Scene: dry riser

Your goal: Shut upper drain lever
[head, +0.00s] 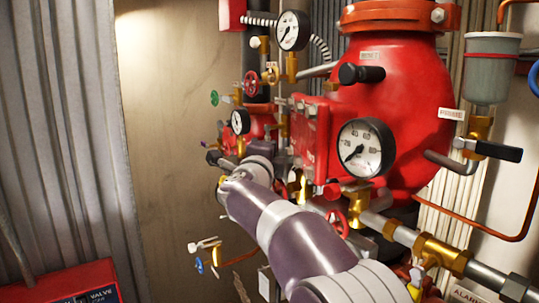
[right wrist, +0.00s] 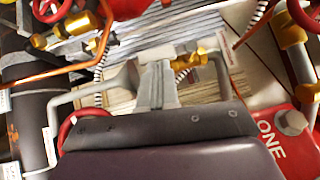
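No lever is readably marked as the upper drain lever, so I cannot tell which it is. In the head view a black-handled lever (head: 490,150) sits on a brass valve below the grey cup at right. A small pale-handled lever (head: 205,244) is at lower left, left of my arm. My right arm reaches up-left across the pipework, its fingers hidden there. In the right wrist view my right gripper (right wrist: 157,86) has its fingers together, close to a brass valve (right wrist: 188,62). I see nothing clearly held between them. My left gripper is not in view.
A large red valve body (head: 400,95) fills the upper right, with gauges (head: 366,148) around it. Brass fittings and pipes crowd around my arm. A red box (head: 70,285) stands at lower left. The bare wall (head: 170,150) at left is clear.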

